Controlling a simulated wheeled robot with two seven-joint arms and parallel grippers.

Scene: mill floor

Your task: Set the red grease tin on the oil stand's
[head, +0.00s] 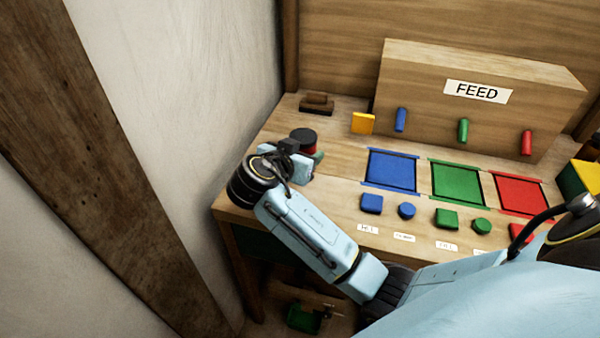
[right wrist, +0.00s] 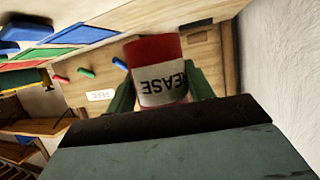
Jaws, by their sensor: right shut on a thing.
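The red grease tin (head: 304,135) shows in the head view at the left part of the bench, with a dark top and a red side. My right gripper (head: 311,157) is shut on it, and the wrist partly hides it. In the right wrist view the tin (right wrist: 158,68) sits between the green fingers, with a red band and a white label reading "EASE" upside down. I cannot tell whether the tin touches the bench. I cannot make out the oil stand for certain. My left gripper is not in view.
A wooden FEED box (head: 470,105) stands at the back with blue, green and red pegs. Blue (head: 391,170), green (head: 457,181) and red (head: 520,194) squares lie before it, with coloured blocks in front. A wall borders the left.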

